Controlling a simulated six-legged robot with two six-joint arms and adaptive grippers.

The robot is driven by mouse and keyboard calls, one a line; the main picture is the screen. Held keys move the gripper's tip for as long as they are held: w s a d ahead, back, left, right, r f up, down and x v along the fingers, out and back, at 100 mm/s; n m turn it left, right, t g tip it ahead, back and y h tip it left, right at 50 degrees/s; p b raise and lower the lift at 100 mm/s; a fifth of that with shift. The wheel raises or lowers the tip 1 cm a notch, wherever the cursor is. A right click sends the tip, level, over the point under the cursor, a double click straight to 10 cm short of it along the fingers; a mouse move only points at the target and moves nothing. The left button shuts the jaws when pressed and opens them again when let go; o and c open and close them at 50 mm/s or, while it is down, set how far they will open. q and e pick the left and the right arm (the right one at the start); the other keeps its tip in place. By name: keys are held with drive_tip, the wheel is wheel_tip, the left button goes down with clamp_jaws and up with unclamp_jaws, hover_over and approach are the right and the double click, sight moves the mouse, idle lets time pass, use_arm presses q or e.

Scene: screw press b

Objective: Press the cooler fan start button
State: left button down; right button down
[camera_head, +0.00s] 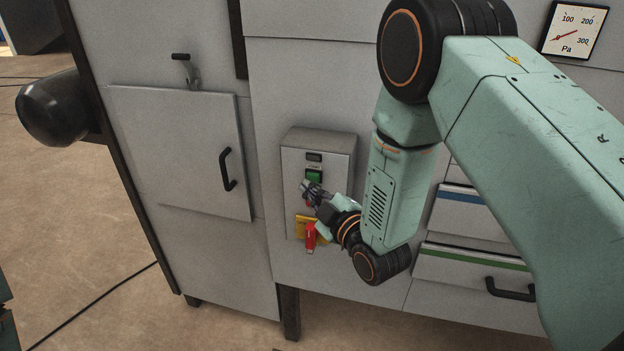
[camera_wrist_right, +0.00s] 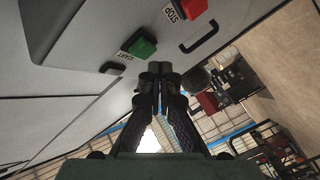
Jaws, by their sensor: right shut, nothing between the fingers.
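The green start button (camera_head: 313,176) sits in the upper part of a grey control box on the cabinet front. In the right wrist view the green button (camera_wrist_right: 143,47) has a START label beside it. My right gripper (camera_head: 308,188) is shut and empty, its tips close in front of the box just below the green button. In the wrist view the closed fingertips (camera_wrist_right: 159,69) appear just beside the button; I cannot tell whether they touch it. The red stop button (camera_wrist_right: 193,8) shows with its STOP label; in the head view the gripper mostly hides it. My left gripper is not in view.
A red switch handle (camera_head: 310,237) on a yellow plate (camera_head: 299,226) is low on the control box (camera_head: 327,141), close under my gripper. A cabinet door with a black handle (camera_head: 227,169) is to the left. Drawers and a pressure gauge (camera_head: 574,29) are to the right.

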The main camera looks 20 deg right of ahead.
drive_tip(key=shift+w+d, duration=0.1)
drive_tip(key=shift+w, duration=0.05)
idle(0.6)
drive_tip(key=shift+w+d, duration=0.15)
drive_tip(key=shift+w+d, duration=0.3)
drive_tip(key=shift+w, duration=0.15)
idle(0.9)
drive_tip(key=shift+s+a, duration=0.15)
drive_tip(key=shift+s, duration=0.05)
drive_tip(key=shift+s+a, duration=0.4)
drive_tip(key=shift+s, duration=0.2)
drive_tip(key=shift+s+a+p, duration=0.2)
drive_tip(key=shift+s+a, duration=0.5)
drive_tip(key=shift+s, duration=0.35)
drive_tip(key=shift+s+a+p, duration=0.15)
drive_tip(key=shift+s+a, duration=0.5)
drive_tip(key=shift+s, duration=0.35)
